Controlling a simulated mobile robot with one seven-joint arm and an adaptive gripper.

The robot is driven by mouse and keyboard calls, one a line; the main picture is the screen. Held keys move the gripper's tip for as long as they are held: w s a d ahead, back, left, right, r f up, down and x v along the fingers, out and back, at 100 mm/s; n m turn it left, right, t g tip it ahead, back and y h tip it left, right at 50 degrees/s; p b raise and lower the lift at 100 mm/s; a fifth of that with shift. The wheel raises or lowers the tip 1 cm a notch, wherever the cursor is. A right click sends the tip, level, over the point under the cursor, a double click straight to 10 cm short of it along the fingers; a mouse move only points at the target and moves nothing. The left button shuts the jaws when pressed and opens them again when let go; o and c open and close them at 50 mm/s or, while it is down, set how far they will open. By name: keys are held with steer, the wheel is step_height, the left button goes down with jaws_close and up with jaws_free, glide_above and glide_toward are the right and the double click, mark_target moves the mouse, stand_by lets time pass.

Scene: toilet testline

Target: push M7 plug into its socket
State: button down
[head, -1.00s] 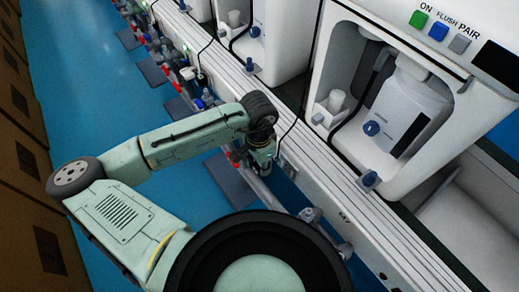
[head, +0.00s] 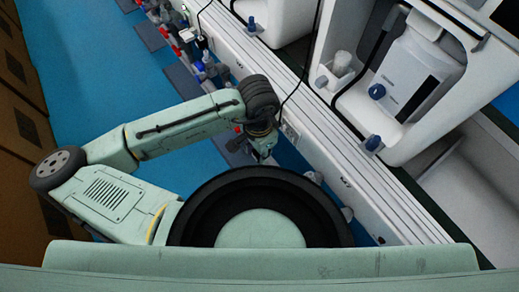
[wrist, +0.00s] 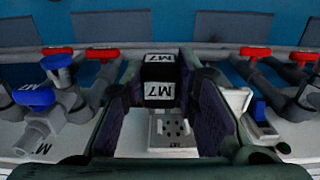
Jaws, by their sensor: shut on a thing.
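In the wrist view, the M7 plug (wrist: 159,92) is a dark block with white M7 labels. It sits between the two dark pads of my gripper (wrist: 160,85), which is shut on it. In the head view, my gripper (head: 264,148) hangs beside the white bench front, close to a small outlet plate (head: 290,132). The plug is too small to make out there.
Pipes with red handles (wrist: 103,54) and a blue valve handle (wrist: 34,95) stand left in the wrist view. A blue switch (wrist: 260,111) is to the right. In the head view, a dark cable (head: 297,85) drops over the bench (head: 335,135) near my wrist.

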steer(key=w+a, duration=0.4)
steer(key=w, duration=0.2)
steer(key=shift+a+p, duration=0.15)
steer(key=shift+p, duration=0.2)
stand_by(0.6)
stand_by(0.4)
steer(key=d+f+b, duration=0.1)
steer(key=d+f, duration=0.4)
steer(key=d, duration=0.4)
steer(key=shift+w+b, duration=0.15)
steer(key=shift+b, duration=0.2)
stand_by(1.3)
steer(key=shift+w+d+r+p, duration=0.1)
steer(key=shift+w+d+p, duration=0.55)
steer(key=shift+d, duration=0.35)
stand_by(2.5)
